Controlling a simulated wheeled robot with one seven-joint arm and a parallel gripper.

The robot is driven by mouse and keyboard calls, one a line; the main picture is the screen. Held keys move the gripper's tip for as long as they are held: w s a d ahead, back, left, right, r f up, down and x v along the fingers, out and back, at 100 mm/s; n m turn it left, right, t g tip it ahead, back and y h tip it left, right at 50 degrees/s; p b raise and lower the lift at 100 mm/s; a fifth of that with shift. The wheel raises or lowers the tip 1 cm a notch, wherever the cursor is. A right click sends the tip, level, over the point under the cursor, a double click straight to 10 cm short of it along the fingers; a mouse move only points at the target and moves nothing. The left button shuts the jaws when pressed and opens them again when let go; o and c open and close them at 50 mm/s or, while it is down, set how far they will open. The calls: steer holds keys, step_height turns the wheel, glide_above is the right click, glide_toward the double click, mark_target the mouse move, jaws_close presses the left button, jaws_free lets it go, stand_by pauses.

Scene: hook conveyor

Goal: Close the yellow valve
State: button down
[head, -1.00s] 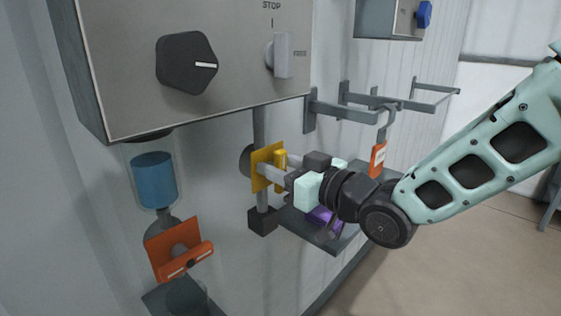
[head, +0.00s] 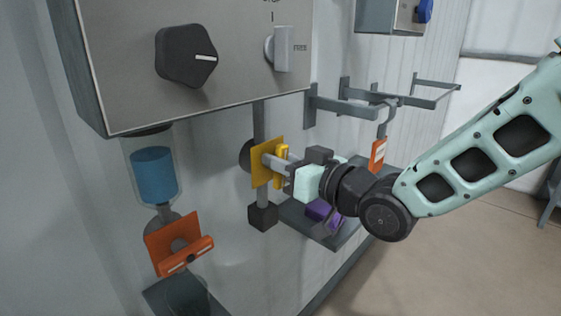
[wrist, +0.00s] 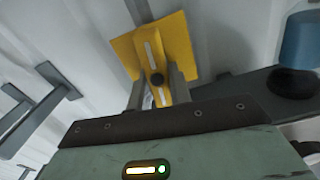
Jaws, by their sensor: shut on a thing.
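The yellow valve has a square yellow plate (head: 262,163) on a grey vertical pipe, with a yellow handle (head: 282,165) in front. In the wrist view the yellow plate (wrist: 184,36) stands behind the handle (wrist: 155,62), which carries a white stripe. My gripper (head: 284,166) reaches the valve from the right. In the wrist view its two grey fingers (wrist: 158,92) sit on either side of the handle's near part, shut on it. The exact contact is partly hidden by the gripper body.
A panel box with a black knob (head: 187,56) hangs above left. An orange valve (head: 180,245) sits below a blue-filled cylinder (head: 154,175). A shelf with a purple object (head: 319,211) lies under my gripper. A hook carries an orange tag (head: 377,154).

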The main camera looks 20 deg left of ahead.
steer(key=m, duration=0.4)
steer(key=shift+w+d, duration=0.15)
steer(key=shift+w, duration=0.1)
steer(key=m, duration=0.4)
steer(key=shift+w+f, duration=0.15)
steer(key=shift+w+d+f+m+p, duration=0.1)
steer(key=shift+f+m+p, duration=0.1)
steer(key=shift+m, duration=1.2)
steer(key=shift+a+f+m+p, duration=0.1)
steer(key=shift+m+p, duration=0.15)
steer(key=shift+m, duration=1.15)
steer(key=shift+w+d+f+m+p, duration=0.1)
steer(key=shift+f+m+p, duration=0.1)
steer(key=shift+m, duration=1.2)
steer(key=shift+s, duration=0.1)
steer(key=c, duration=1.3)
jaws_free()
